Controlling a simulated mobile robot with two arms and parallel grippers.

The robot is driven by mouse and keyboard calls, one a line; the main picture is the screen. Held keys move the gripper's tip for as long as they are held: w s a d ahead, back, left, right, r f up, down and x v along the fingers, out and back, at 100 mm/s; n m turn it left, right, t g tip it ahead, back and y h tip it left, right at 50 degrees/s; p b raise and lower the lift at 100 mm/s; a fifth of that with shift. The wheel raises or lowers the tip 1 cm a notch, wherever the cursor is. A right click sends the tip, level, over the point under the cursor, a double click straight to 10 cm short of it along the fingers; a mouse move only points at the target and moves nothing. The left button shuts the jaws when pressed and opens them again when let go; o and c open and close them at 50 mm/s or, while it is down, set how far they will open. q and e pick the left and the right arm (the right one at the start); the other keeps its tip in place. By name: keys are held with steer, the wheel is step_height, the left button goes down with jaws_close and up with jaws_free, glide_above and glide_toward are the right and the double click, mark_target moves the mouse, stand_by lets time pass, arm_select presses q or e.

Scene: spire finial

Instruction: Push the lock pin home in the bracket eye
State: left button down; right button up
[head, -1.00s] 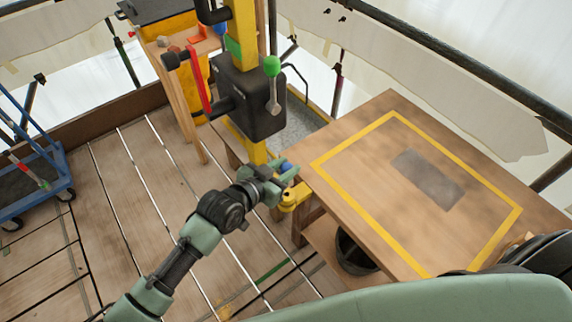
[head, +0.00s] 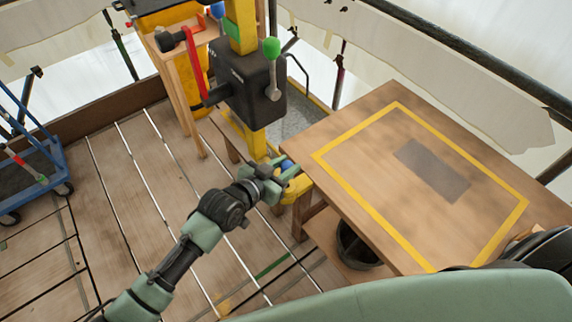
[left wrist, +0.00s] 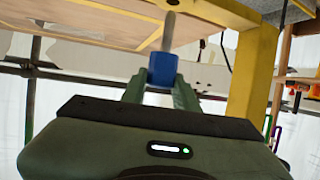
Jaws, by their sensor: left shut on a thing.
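My left gripper (head: 281,175) is shut on the lock pin, whose blue head (head: 287,165) shows between the fingers. In the left wrist view the blue head (left wrist: 162,70) sits between the two green fingers, and the pin's grey metal shaft (left wrist: 169,33) points away from the gripper. The yellow bracket (head: 298,187) is right beside the gripper, at the foot of the yellow post (head: 256,144). The bracket eye is hidden, and I cannot tell whether the pin tip is in it. My right gripper is not in view.
A wooden table (head: 350,135) with a yellow outlined square stands just right of the gripper. A dark bucket (head: 355,245) is under it. A black winch box (head: 252,88) with a green-knobbed lever is on the post. A blue cart (head: 45,160) stands left on open plank floor.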

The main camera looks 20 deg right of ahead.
steer(key=shift+d+r, duration=0.1)
steer(key=shift+d, duration=0.25)
steer(key=shift+r, duration=0.15)
stand_by(0.8)
arm_select(q)
steer(key=shift+f, duration=0.4)
arm_select(e)
steer(key=shift+a+f, duration=0.15)
steer(key=shift+f, duration=0.2)
